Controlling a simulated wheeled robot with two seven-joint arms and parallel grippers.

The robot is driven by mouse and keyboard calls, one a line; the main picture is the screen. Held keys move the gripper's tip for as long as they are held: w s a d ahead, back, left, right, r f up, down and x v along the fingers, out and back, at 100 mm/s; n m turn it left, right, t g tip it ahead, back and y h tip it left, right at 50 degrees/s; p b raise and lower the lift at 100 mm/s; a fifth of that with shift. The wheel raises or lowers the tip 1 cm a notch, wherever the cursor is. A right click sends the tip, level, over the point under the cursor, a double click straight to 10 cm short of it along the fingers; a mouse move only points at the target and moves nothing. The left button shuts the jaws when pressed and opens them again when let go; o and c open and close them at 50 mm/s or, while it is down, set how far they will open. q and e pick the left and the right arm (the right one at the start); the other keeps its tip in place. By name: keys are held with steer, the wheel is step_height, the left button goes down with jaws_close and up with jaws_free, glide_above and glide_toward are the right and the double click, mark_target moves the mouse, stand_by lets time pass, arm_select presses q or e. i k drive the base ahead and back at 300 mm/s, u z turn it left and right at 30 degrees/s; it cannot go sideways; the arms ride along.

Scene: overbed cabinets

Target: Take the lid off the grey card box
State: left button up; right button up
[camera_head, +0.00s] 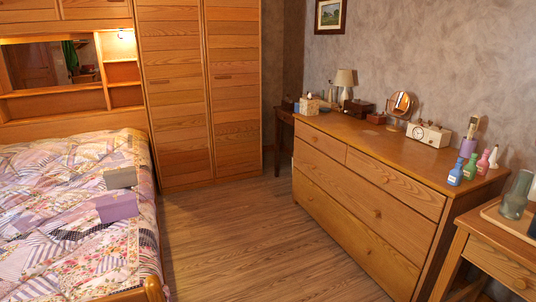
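A grey card box (120,178) lies on the quilted bed near its right side. Its lid cannot be told apart from its body at this size. Neither of my grippers shows in the head view.
The wooden floor (230,240) is clear between the bed and the long dresser (360,190). Small bottles, a clock (429,134) and a round mirror (402,103) stand on the dresser.

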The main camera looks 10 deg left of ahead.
mark_target(119, 172)
steer(key=u, duration=0.1)
steer(key=i, duration=3.05)
steer(key=u, duration=0.65)
steer(key=i, duration=2.65)
steer(key=u, duration=2.1)
steer(key=i, duration=1.45)
steer(key=u, duration=0.8)
